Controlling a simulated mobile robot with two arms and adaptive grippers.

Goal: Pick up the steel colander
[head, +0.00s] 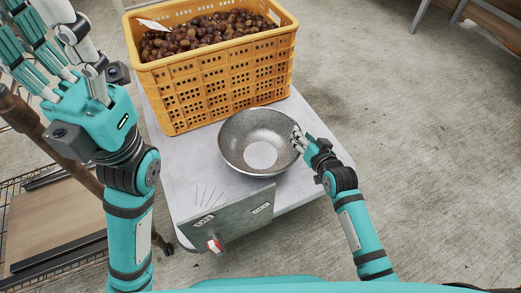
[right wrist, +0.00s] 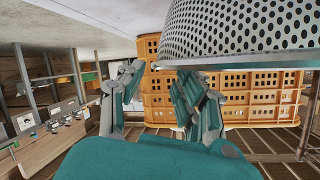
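The steel colander (head: 240,140) is a round perforated metal bowl. It stands upright on the light grey top of a cart (head: 185,185), in front of the yellow crate. Its perforated wall (right wrist: 250,30) fills the upper right of the right wrist view. My right gripper (head: 298,139) is at the colander's right rim, with its fingertips overlapping the rim. In the right wrist view its fingers (right wrist: 158,90) are spread apart with a gap between them. Contact with the rim is unclear. My left gripper (head: 60,50) is raised at the upper left, fingers spread and empty, away from the colander.
A yellow plastic crate (head: 220,85) full of chestnuts (head: 205,32) stands at the cart's back. A grey panel with a red switch (head: 235,217) is at the cart's front. A rack (head: 50,225) stands at the left. Concrete floor (head: 410,130) at the right is clear.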

